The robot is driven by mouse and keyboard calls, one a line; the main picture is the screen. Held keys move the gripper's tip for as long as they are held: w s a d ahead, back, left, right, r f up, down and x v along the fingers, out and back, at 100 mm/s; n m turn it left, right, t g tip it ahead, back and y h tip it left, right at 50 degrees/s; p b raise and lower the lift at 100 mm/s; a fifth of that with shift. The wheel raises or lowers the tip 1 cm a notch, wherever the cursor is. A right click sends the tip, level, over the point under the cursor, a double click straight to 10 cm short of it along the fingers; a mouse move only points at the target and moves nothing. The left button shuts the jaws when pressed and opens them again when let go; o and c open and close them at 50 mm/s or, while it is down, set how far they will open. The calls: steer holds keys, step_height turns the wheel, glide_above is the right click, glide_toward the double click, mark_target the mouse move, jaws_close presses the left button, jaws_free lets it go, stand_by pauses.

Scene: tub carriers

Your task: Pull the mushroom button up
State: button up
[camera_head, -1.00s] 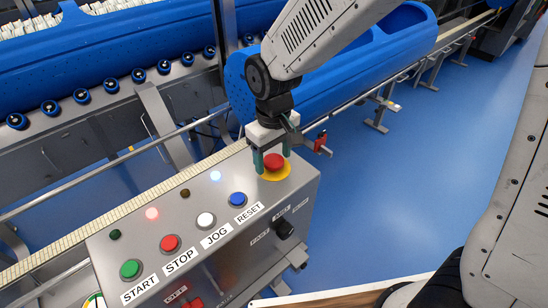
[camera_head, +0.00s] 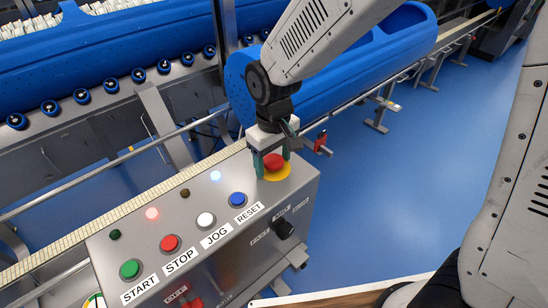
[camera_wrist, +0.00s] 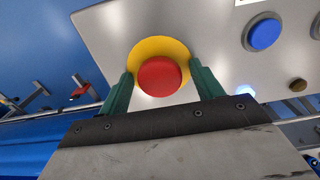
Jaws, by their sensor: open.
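The red mushroom button (camera_head: 275,161) sits on a yellow disc (camera_head: 284,173) at the far right end of the grey control panel's top. My gripper (camera_head: 273,170) points down at it, with green fingers on either side of the red head. In the wrist view the button (camera_wrist: 158,77) lies between the two open fingers of my gripper (camera_wrist: 162,86). A gap shows beside the right finger; the left finger is close to the head's edge, and I cannot tell if it touches. Nothing is held.
The panel (camera_head: 262,196) also carries a blue RESET button (camera_head: 238,199), a white JOG button (camera_head: 206,220), a red STOP button (camera_head: 171,243) and a green START button (camera_head: 130,269). A black selector knob (camera_head: 284,229) is on the front face. A conveyor rail and blue tub stand behind.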

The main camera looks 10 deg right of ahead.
steer(key=c, duration=0.9)
steer(key=shift+c, duration=0.2)
steer(key=shift+r, duration=0.4)
steer(key=o, duration=0.9)
steer(key=shift+o, duration=0.2)
steer(key=shift+r, duration=3.95)
